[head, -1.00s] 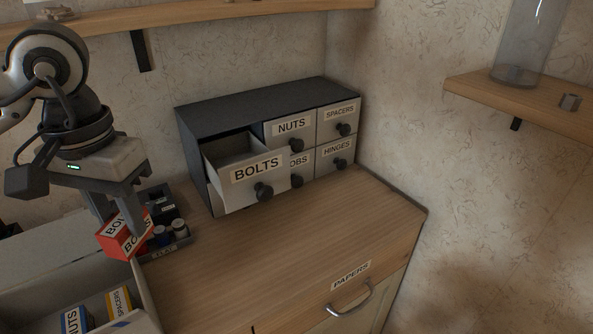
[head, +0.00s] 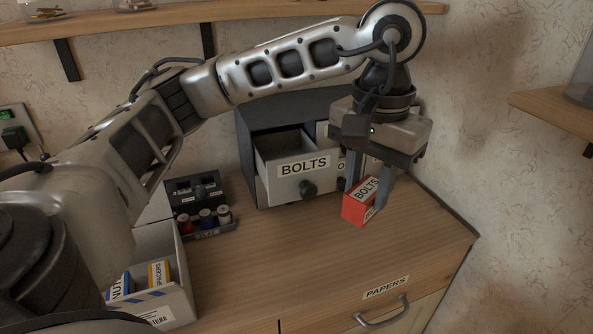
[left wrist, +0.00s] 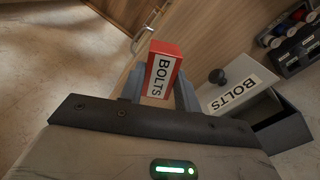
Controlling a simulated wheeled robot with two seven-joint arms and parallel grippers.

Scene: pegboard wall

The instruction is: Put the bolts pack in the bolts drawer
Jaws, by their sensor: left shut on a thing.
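My left gripper (head: 366,184) is shut on the red bolts pack (head: 354,209), which has a white BOLTS label. It holds the pack tilted, to the right of the open bolts drawer and in front of the cabinet. The bolts drawer (head: 304,184) is pulled out of the dark cabinet, with its grey inside partly in view. In the left wrist view the pack (left wrist: 161,72) sits between the fingers (left wrist: 158,90), and the drawer front (left wrist: 228,91) is beside it on the right. My right gripper is not in view.
The dark cabinet (head: 243,150) stands on the wooden counter (head: 290,250); my arm hides much of it. A box (head: 178,301) with nuts and spacers packs is at lower left. A dark rack with small spools (head: 207,217) stands left of the drawer. The front counter is clear.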

